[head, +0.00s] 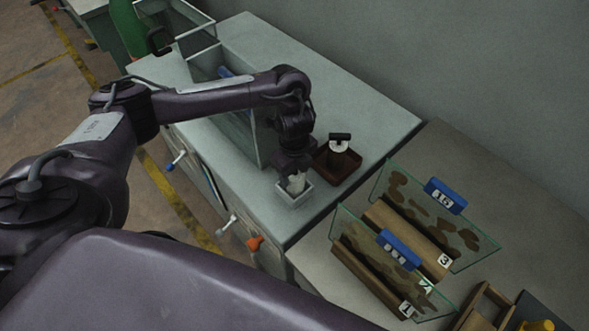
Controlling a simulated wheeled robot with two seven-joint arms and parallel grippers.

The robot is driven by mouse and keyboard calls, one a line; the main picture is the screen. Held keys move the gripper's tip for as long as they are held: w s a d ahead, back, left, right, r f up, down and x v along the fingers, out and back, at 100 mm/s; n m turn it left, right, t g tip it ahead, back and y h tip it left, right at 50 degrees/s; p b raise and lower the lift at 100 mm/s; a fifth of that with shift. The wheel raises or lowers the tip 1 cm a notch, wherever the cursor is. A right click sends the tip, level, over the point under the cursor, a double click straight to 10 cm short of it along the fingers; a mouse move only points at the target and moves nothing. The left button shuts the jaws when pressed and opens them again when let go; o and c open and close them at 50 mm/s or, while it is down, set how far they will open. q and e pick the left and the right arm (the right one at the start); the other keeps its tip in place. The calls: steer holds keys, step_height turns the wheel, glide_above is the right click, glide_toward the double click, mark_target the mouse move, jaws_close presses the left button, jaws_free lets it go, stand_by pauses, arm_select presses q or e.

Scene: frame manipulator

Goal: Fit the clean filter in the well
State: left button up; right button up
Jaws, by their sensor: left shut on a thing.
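My left gripper (294,172) points down over a small pale square well (293,201) near the front edge of the grey cabinet top. It is shut on a whitish piece, the clean filter (297,184), which shows just below the fingers, within the outline of the well. The fingers hide much of it, and I cannot tell how deep it sits. Another white round piece with a black handle (340,143) stands in a brown tray (338,173) just right of the gripper. My right gripper is not in view.
A glass-walled tank (239,136) stands left of the well, under my left arm. On the right bench, stained glass panels with blue clips (445,195) stand in numbered wooden holders (369,281). An orange-handled valve (255,243) sticks out from the cabinet front. The far right cabinet top is clear.

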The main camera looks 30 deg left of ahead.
arm_select(q)
steer(key=shift+f, duration=0.3)
stand_by(0.4)
steer(key=o, duration=1.1)
step_height(320, 180, up, 8)
steer(key=shift+f+p, duration=0.1)
steer(key=shift+p, duration=0.85)
